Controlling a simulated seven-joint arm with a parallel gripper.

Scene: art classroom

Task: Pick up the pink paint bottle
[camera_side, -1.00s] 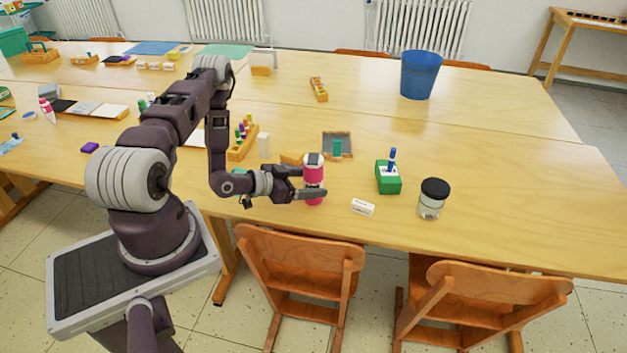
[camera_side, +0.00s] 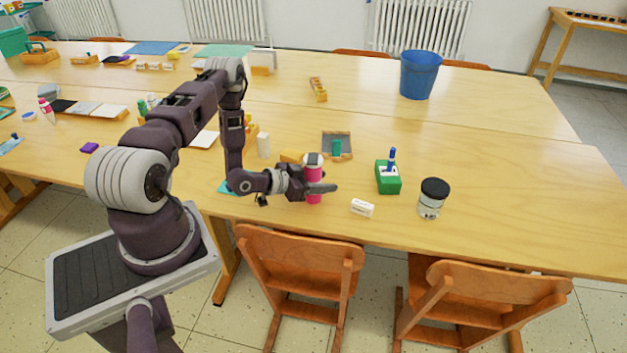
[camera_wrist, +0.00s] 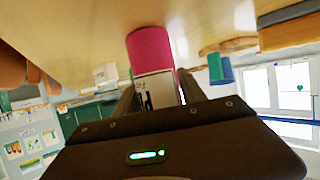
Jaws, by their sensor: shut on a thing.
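The pink paint bottle (camera_side: 314,173) stands upright near the front edge of the table, with a grey-white cap and a pink body. In the wrist view the pink bottle (camera_wrist: 150,50) shows its pink end and a white label between the fingers. My gripper (camera_side: 318,188) comes in from the left, low along the table, and is shut on the bottle's body. The fingers hide part of the bottle. Its base appears at table level; I cannot tell whether it touches the table.
A white eraser-like block (camera_side: 362,208) lies just right of the bottle. A green holder with a blue marker (camera_side: 388,178) and a black-lidded jar (camera_side: 433,198) stand further right. A small framed tray (camera_side: 346,146) lies behind. A blue bucket (camera_side: 418,76) stands at the back.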

